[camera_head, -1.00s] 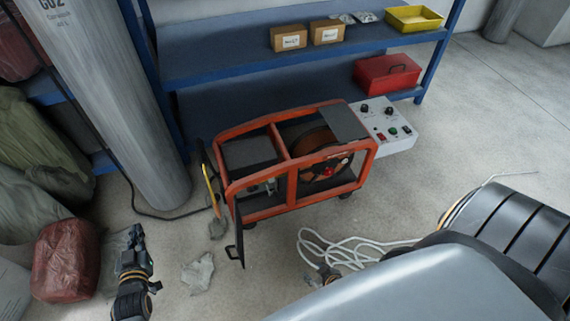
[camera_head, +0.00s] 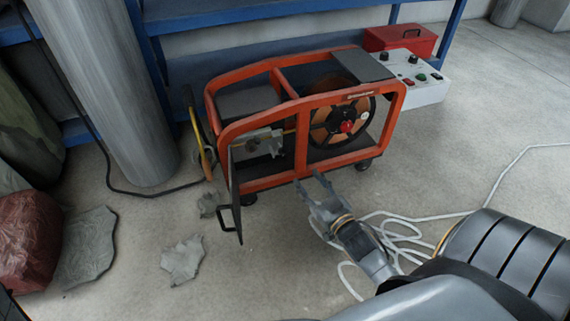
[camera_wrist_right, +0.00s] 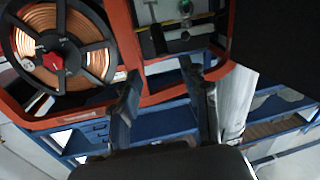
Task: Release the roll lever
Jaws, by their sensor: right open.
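The orange-framed welder cart (camera_head: 302,130) stands on the floor with its small dark side door (camera_head: 235,200) swung open. Inside its left bay is the wire feed unit (camera_head: 263,145); it also shows at the top of the right wrist view (camera_wrist_right: 175,38). The roll lever on it is too small to make out surely. My right gripper (camera_head: 311,182) is open and empty, just in front of the cart's lower frame and below the feed unit. In the right wrist view its fingers (camera_wrist_right: 160,72) are apart near the orange frame. My left gripper is out of view.
The copper wire spool (camera_head: 340,115) with a red hub fills the right bay. A white control box (camera_head: 418,85) sits at the cart's right end. White cable (camera_head: 400,240) lies coiled on the floor. A grey cylinder (camera_head: 110,90) stands at the left.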

